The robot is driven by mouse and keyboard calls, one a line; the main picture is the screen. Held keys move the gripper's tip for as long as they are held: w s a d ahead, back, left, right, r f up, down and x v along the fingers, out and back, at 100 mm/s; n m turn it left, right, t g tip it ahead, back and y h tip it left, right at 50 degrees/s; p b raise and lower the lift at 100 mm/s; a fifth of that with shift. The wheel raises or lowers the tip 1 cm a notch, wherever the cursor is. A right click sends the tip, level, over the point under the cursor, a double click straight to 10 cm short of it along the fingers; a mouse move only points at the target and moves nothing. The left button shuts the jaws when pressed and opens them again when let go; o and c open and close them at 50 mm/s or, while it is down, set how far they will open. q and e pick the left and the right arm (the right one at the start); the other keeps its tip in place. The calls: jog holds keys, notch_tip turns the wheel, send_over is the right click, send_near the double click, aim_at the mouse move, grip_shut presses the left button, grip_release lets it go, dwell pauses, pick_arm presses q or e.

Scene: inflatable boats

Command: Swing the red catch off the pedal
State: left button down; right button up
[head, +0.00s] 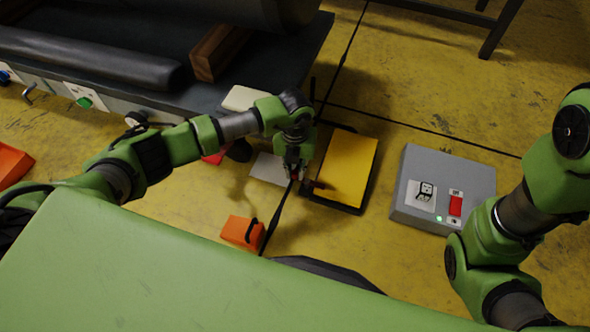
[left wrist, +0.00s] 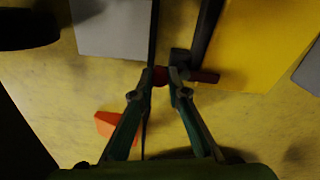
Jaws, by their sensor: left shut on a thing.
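The pedal (head: 350,165) is a yellow plate in a black frame on the floor, in the middle of the head view. It also shows at the upper right of the left wrist view (left wrist: 262,45). The dark red catch (head: 317,184) lies at the pedal's left edge, with its end over the yellow plate. In the left wrist view the catch (left wrist: 205,76) runs right from my fingertips. My left gripper (head: 296,176) reaches down there and is shut on the catch, whose red end shows between the fingers. My right arm is at the right; its gripper is out of view.
A grey box (head: 412,205) with a red switch and a green light stands right of the pedal. A light grey plate (head: 266,168) and an orange block (head: 241,231) lie left of it. A dark bench (head: 300,55) stands behind. Yellow floor is open at the right.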

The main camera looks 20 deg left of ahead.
pick_arm(q)
jog(key=m, duration=0.1)
jog(key=w+m+p, duration=0.1)
jog(key=m, duration=0.1)
jog(key=shift+d+r, duration=0.1)
jog(key=m, duration=0.2)
jog(key=w+m+p, duration=0.1)
jog(key=m, duration=0.1)
jog(key=shift+d, duration=0.25)
jog(key=shift+w+d+m, duration=0.2)
jog(key=shift+w+m, duration=0.1)
jog(key=shift+m, duration=0.5)
jog(key=m, duration=0.2)
jog(key=d+m, duration=0.1)
jog(key=shift+w+m, duration=0.3)
jog(key=shift+w+d+m, duration=0.1)
jog(key=shift+d+m, duration=0.15)
jog(key=shift+m, duration=0.75)
jog(key=shift+w+d+m, duration=0.1)
jog(key=shift+d+m, duration=0.1)
jog(key=shift+m, duration=0.5)
